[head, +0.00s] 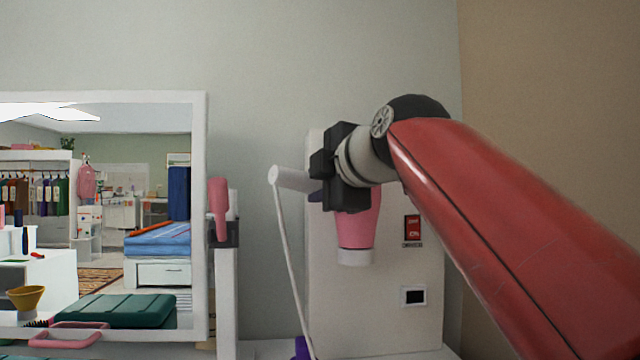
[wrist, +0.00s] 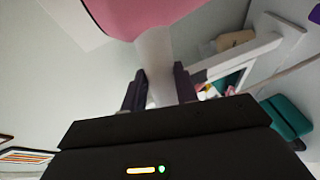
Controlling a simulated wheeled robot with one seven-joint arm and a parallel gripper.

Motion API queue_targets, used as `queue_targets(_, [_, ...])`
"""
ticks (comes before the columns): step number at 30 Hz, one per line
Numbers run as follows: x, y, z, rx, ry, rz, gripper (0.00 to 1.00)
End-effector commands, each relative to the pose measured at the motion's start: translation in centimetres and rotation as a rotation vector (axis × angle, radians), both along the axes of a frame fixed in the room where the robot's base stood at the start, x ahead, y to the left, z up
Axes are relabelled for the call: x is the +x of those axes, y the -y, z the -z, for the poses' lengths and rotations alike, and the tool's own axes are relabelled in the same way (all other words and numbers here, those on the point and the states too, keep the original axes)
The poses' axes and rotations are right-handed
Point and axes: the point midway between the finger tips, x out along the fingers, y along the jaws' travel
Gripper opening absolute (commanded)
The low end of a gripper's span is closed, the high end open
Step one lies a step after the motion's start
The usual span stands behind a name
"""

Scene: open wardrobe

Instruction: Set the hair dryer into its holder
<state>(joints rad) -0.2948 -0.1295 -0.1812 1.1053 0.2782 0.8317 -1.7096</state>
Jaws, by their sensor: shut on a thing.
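The hair dryer is held in my gripper (head: 338,168) in front of a white panel. Its pink body (head: 358,225) points down, with a white end (head: 354,257) lowest. Its white handle (head: 290,178) sticks out to the left, and a white cord hangs from its tip. In the wrist view the fingers (wrist: 160,90) are shut around the white handle (wrist: 153,50), below the pink body (wrist: 150,12). No empty holder shows clearly; the panel behind the gripper is partly hidden. A dark bracket (head: 230,233) on a white post holds or backs another pink object (head: 218,205).
The white panel (head: 425,270) carries a red plate (head: 412,228) and a dark-screened fitting (head: 413,296). A white-framed mirror (head: 202,130) stands left, reflecting the room. A purple thing (head: 302,348) sits at the cord's lower end. The wall above is clear.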

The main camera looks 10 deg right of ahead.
Motion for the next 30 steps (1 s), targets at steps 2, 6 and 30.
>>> queue_targets(2, [0.16,-0.03,1.13,-0.009,-0.024,-0.002,0.00])
queue_targets(6, [0.18,-0.02,1.15,-0.009,-0.025,-0.001,0.00])
queue_targets(30, [0.16,-0.04,0.89,-0.006,-0.020,-0.001,0.66])
